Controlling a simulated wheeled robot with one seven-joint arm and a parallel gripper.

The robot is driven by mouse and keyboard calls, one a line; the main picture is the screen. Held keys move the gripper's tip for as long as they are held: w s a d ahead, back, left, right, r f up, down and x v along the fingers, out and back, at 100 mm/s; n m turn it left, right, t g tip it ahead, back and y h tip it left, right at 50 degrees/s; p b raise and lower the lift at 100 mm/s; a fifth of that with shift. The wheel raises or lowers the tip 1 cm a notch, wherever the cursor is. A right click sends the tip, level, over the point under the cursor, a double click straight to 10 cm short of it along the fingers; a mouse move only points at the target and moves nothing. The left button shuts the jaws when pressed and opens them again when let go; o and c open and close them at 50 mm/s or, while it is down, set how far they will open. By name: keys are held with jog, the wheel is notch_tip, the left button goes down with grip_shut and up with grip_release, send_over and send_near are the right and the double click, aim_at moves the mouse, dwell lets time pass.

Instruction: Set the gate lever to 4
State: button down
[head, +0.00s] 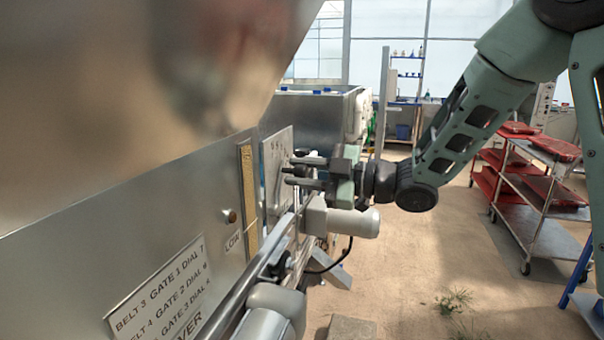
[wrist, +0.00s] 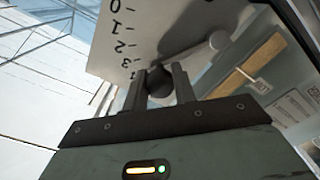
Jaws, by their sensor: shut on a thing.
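A pale scale plate (head: 272,160) stands on the side of the metal machine. In the wrist view the plate (wrist: 165,25) shows 0, 1, 2 and 3 running down its edge, with a further mark below 3 that is hard to read. The grey gate lever (wrist: 190,58) runs from a round pivot (wrist: 218,40) down-left to a dark ball knob (wrist: 158,80). My gripper (head: 292,171) is shut on this knob, which also sits between both fingers in the wrist view (wrist: 159,88). The knob lies near the scale's lower end, past 3; the exact mark is partly hidden.
A yellowish gauge strip (head: 248,200) and a LOW label (head: 233,242) are left of the plate. A label sheet (head: 165,290) lists belt and gate dial settings. A rail and motor (head: 350,222) lie just below my gripper.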

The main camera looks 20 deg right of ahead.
jog(key=c, duration=1.1)
grip_release()
jog(key=shift+d, duration=0.1)
jog(key=b+v, duration=0.2)
jog(key=v, duration=1.5)
jog(key=shift+s, duration=0.15)
